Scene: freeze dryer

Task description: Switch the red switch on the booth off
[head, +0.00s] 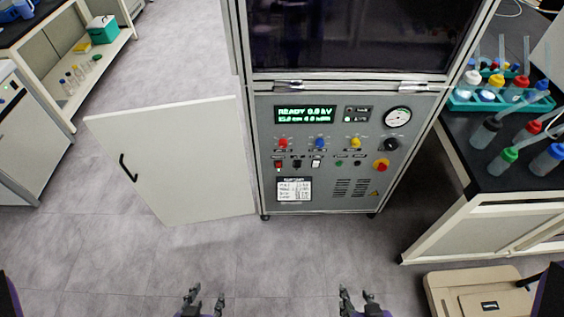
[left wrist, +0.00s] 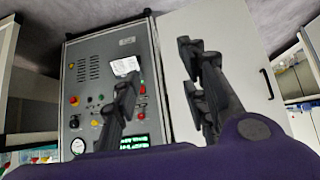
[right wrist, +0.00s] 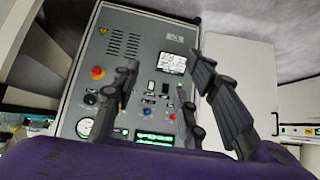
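The booth (head: 256,178) stands ahead with a grey control panel. The red switch (head: 278,164) is at the panel's left, under a red knob (head: 283,143); in the right wrist view the red switch (right wrist: 179,88) shows between my fingers in the picture. Whether it is on or off is too small to tell. My left gripper (head: 205,300) and right gripper (head: 357,300) are low in the head view, apart from the panel. Both are open and empty. In the left wrist view a finger covers part of the panel.
A white door (head: 170,160) with a black handle stands open at the booth's left. A red and yellow stop button (head: 381,165) is at the panel's right. A bench (head: 490,165) with bottles stands right, a beige box (head: 470,290) below it. The floor ahead is clear.

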